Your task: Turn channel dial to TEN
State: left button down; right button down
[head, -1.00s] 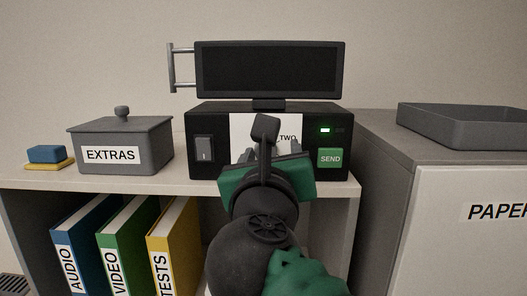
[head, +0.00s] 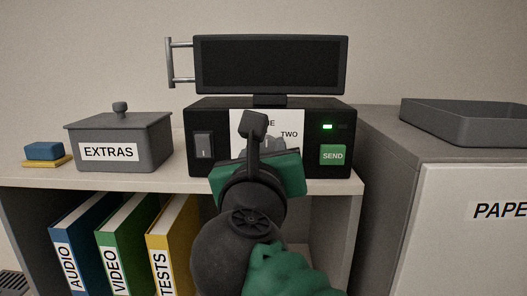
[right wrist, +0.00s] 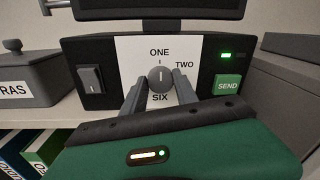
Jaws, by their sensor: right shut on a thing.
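The channel dial (right wrist: 160,79) is a round grey knob on a white panel (right wrist: 130,47) on the front of a black console. A light mark on the knob points up toward ONE. TWO is to its upper right and SIX below; I see no TEN label, and the left of the panel is partly behind a finger. My right gripper (right wrist: 160,92) has a finger on each side of the dial and is shut on it. In the head view the gripper (head: 261,150) covers the dial. My left gripper is not in view.
The console (head: 318,112) has a rocker switch (head: 203,146), a green SEND button (head: 332,155) and a lit green lamp (head: 327,127). A dark monitor (head: 270,64) stands on top. The EXTRAS box (head: 150,134) is left; a grey tray (head: 465,128) is right.

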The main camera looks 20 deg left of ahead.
jog(key=m+b, duration=0.2)
jog(key=m, duration=0.5)
jog(key=m+y+b, duration=0.1)
jog(key=m+b, duration=0.2)
jog(key=m, duration=0.5)
jog(key=f+m+g+b, duration=0.1)
jog(key=m+b, duration=0.2)
jog(key=m, duration=0.4)
jog(key=shift+w+f+m, duration=0.1)
jog(key=shift+w+m, duration=0.05)
jog(key=shift+m, duration=0.15)
dwell(0.4)
jog(key=c, duration=1.3)
grip_release()
jog(key=o, duration=0.3)
jog(key=shift+s+d+r, duration=0.15)
jog(key=shift+s+r, duration=0.05)
jog(key=shift+o, duration=0.2)
jog(key=shift+w+r, duration=0.1)
